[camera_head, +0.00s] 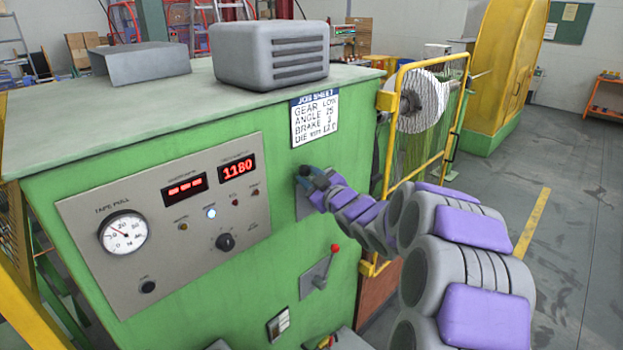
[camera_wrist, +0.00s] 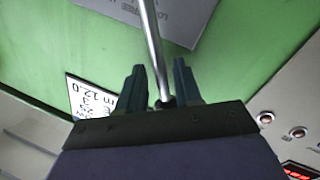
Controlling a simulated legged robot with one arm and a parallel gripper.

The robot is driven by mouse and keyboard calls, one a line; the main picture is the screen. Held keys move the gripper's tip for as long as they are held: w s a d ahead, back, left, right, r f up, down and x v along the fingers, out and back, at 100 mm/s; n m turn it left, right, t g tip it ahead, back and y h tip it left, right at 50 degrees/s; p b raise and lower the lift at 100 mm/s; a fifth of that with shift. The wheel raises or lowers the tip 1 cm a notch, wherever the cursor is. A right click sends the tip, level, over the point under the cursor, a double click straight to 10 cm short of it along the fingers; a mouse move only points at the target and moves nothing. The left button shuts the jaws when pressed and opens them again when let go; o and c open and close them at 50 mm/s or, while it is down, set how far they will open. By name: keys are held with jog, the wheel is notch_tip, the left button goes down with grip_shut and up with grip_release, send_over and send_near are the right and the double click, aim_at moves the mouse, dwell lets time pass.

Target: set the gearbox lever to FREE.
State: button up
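The gearbox lever (camera_wrist: 153,45) is a bright metal rod with a dark end in the wrist view. It rises from a grey label plate (camera_wrist: 190,14) with partly readable lettering, seemingly "LO" and "FREE". In the head view the plate (camera_head: 302,205) is on the green cabinet front, mostly behind my arm. My gripper (camera_wrist: 158,80) is around the rod's end, one dark finger on each side, with visible gaps. It is open. In the head view my gripper (camera_head: 312,180) hides the lever, so its set position cannot be told.
A job sheet (camera_head: 315,118) above reads "GEAR LOW". A second lever with a red knob (camera_head: 335,248) sits below. A control panel (camera_head: 170,225) with gauge and displays is left. A yellow mesh guard (camera_head: 458,105) stands right of the cabinet. Open floor (camera_head: 580,230) lies right.

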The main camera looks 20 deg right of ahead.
jog(key=shift+a, duration=0.45)
jog(key=shift+c, duration=1.1)
jog(key=shift+d+f, duration=0.1)
jog(key=shift+d, duration=0.2)
grip_shut()
